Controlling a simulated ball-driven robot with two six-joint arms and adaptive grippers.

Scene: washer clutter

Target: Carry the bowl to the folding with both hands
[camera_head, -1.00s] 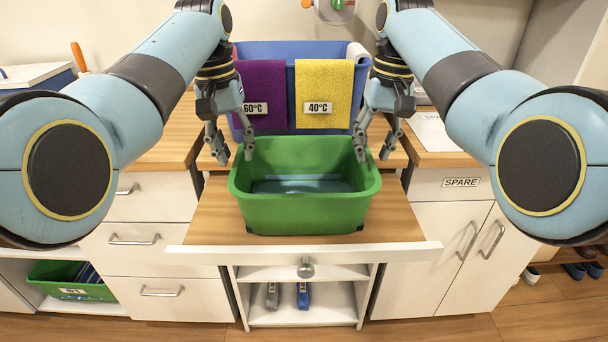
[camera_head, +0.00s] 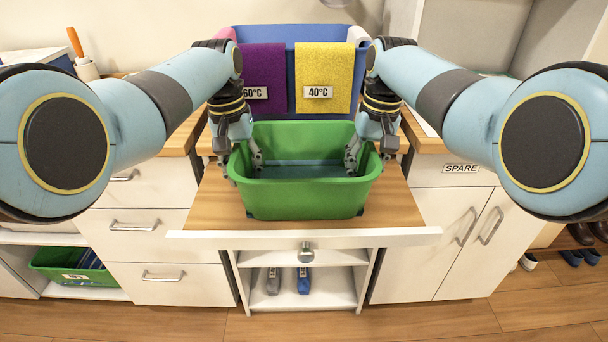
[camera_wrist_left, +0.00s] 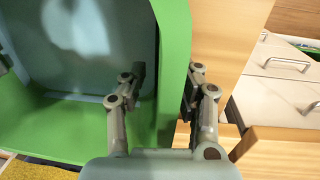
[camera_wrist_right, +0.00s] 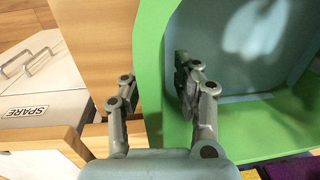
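The green bowl (camera_head: 303,204), a rectangular tub, stands upright on the pulled-out wooden board (camera_head: 210,212). A blue-grey layer (camera_head: 303,170) lies inside it; I cannot tell what it is. My left gripper (camera_head: 245,168) straddles the tub's left wall, one finger inside and one outside. The left wrist view shows the green wall (camera_wrist_left: 172,70) between its parted fingers. My right gripper (camera_head: 367,164) straddles the right wall the same way. In the right wrist view the wall (camera_wrist_right: 152,60) runs between its parted fingers, with gaps beside it. Neither gripper is visibly closed on the rim.
A blue bin (camera_head: 270,36) behind the tub carries a purple cloth (camera_head: 264,70) marked 60°C and a yellow cloth (camera_head: 325,70) marked 40°C. A cabinet labelled SPARE (camera_head: 440,220) stands right, drawers (camera_head: 150,232) left. The board's front is clear.

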